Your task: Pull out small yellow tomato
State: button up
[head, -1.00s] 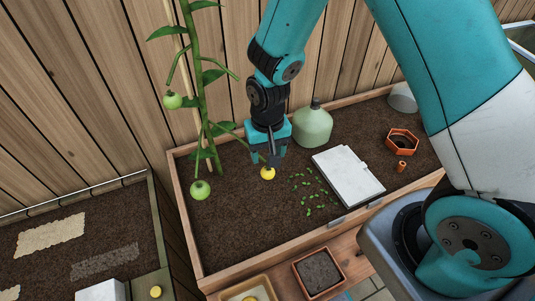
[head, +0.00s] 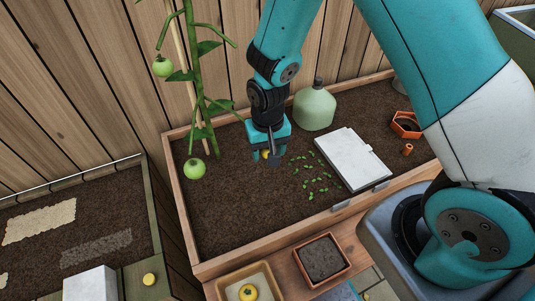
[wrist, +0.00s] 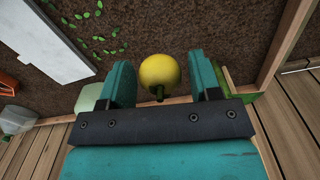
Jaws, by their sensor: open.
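A small yellow tomato (head: 264,154) shows at the fingertips of my gripper (head: 269,157), over the soil of the wooden planter bed (head: 230,213). The jaws partly hide it in the head view. In the wrist view the yellow tomato (wrist: 159,71) sits between the two spread teal fingers (wrist: 161,82), with its dark stem end toward the palm. Gaps show on both sides of it. My gripper is open and points down. Whether the tomato rests on the soil is hard to tell.
A tomato plant (head: 195,75) with green tomatoes (head: 195,169) stands left of my gripper. A green jug (head: 314,107) stands behind, a white panel (head: 352,159) lies right. Bare soil lies in front.

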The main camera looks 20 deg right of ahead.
jog(key=c, duration=0.6)
jog(key=shift+r+p, duration=0.7)
jog(key=shift+r, duration=0.1)
jog(key=shift+r+p, duration=1.65)
jog(key=shift+r, duration=0.3)
